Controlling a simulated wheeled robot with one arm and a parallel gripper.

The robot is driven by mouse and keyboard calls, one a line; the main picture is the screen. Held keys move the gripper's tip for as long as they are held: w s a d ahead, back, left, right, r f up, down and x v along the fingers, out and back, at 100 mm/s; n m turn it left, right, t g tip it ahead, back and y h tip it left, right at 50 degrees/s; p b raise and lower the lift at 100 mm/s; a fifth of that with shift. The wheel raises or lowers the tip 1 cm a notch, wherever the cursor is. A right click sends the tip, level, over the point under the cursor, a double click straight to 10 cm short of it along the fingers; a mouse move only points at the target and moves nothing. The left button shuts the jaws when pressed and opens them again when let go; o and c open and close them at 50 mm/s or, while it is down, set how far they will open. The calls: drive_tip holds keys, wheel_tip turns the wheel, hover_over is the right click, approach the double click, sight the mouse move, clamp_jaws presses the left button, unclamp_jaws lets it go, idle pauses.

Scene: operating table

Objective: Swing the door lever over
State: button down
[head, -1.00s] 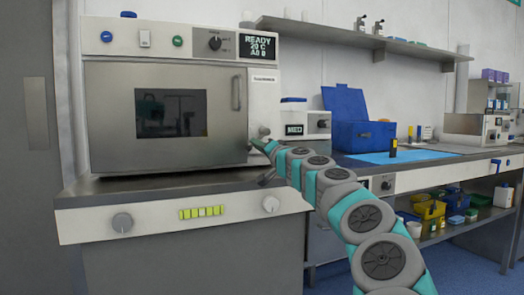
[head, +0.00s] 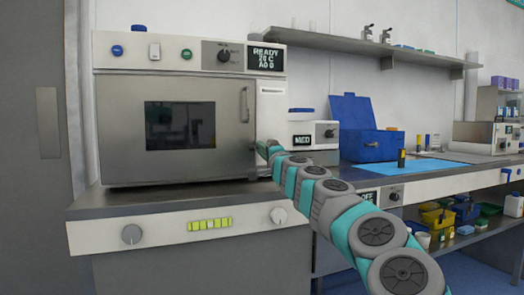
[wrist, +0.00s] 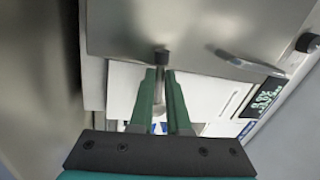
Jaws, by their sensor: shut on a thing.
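The door lever (wrist: 162,57) shows in the wrist view as a short bar with a black tip, between the fingers of my gripper (wrist: 162,76). The gripper is shut on it. In the head view my gripper (head: 267,148) is at the lower right of the steel oven door (head: 229,150), and it hides the lever there. The door, with a dark window and a vertical handle (head: 245,104), looks closed. How far the lever is turned cannot be told.
The oven's panel carries a dial (head: 224,55) and a display (head: 267,58). A MED unit (head: 313,135) stands close to the right of my gripper. A blue box (head: 368,143) and blue mat (head: 428,167) lie further right. A steel ledge (head: 160,203) is below the door.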

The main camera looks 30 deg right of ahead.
drive_tip(key=shift+r, duration=0.1)
drive_tip(key=c, duration=0.9)
unclamp_jaws()
drive_tip(key=shift+b+v, duration=0.45)
drive_tip(key=shift+v, duration=3.45)
